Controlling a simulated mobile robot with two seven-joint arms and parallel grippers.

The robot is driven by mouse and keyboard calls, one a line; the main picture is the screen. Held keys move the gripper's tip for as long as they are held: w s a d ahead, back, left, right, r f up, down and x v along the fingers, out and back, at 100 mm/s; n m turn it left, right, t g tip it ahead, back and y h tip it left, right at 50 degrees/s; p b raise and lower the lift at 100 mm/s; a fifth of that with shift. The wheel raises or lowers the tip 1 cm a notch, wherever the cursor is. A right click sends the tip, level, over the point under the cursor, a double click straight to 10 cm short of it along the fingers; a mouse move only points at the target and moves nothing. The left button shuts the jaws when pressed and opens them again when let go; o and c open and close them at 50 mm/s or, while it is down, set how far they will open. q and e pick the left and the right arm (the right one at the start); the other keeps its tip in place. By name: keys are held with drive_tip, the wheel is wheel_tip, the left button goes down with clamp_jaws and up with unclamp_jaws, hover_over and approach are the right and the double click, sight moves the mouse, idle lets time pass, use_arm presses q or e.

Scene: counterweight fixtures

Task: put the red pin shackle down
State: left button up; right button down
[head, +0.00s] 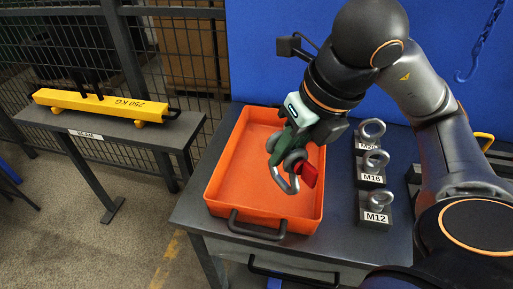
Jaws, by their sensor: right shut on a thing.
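The red pin shackle (283,182) is a grey metal bow with a red pin end (308,174) at its right side. It hangs tilted from my right gripper (288,143), which is shut on it. The gripper points down over the orange tray (228,185), and the shackle appears in front of the tray's inside. I cannot tell how far it is above the tray floor. The gripper and wrist hide part of the tray's right side and back. My left gripper is out of view.
Several eye bolts stand in labelled blocks right of the tray, including M16 (371,178) and M12 (376,218). The tray has a dark front handle (257,232). A yellow 250 KG beam (100,103) lies on a side bench at left. The tray's visible floor is empty.

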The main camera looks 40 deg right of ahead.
drive_tip(key=shift+w+p, duration=0.5)
drive_tip(key=shift+p, duration=0.25)
drive_tip(key=w+p, duration=0.1)
drive_tip(key=w+f+p, duration=0.1)
drive_tip(key=w, duration=0.1)
drive_tip(key=shift+f+p, duration=0.2)
drive_tip(key=shift+p, duration=0.1)
drive_tip(key=w+f, duration=0.6)
drive_tip(key=f, duration=0.1)
drive_tip(key=w+f, duration=0.3)
drive_tip(key=f, duration=0.1)
drive_tip(key=shift+w+d+f, duration=0.1)
drive_tip(key=shift+w+d, duration=0.05)
drive_tip(key=shift+d, duration=0.15)
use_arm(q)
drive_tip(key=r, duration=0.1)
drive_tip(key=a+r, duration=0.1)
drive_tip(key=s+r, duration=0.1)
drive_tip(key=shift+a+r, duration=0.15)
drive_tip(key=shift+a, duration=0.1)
use_arm(e)
drive_tip(key=shift+f, duration=0.15)
drive_tip(key=c, duration=0.8)
unclamp_jaws()
